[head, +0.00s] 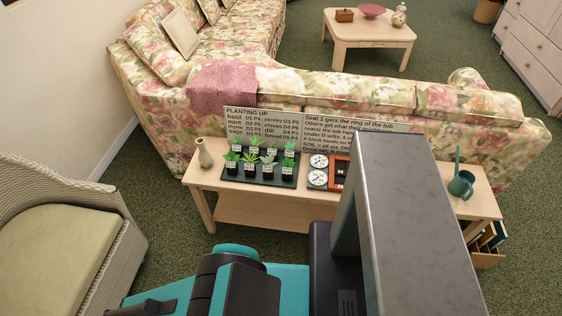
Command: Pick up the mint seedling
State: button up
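Several small green seedlings in black pots with white labels stand in two rows in a dark tray (258,181) on the left half of a wooden table. The labels are too small to read, so I cannot tell which one is the mint seedling. The plants differ in leaf shape and shade; one in the front row (268,161) is paler and spikier. My gripper is not in view; only grey and teal parts of my own body show in the foreground.
A sign (260,120) headed "PLANTING UP" stands behind the tray. A vase (204,153) is left of it; round dials (318,161) and an orange-framed item (339,174) are right. A green watering can (461,186) stands at the table's right end. A wicker chair (70,240) is front left.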

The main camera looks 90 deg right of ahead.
aim_at(289, 153)
jog(key=i, duration=1.05)
jog(key=z, duration=4.5)
jog(key=i, duration=0.1)
jog(key=u, duration=2.55)
jog(key=i, duration=0.6)
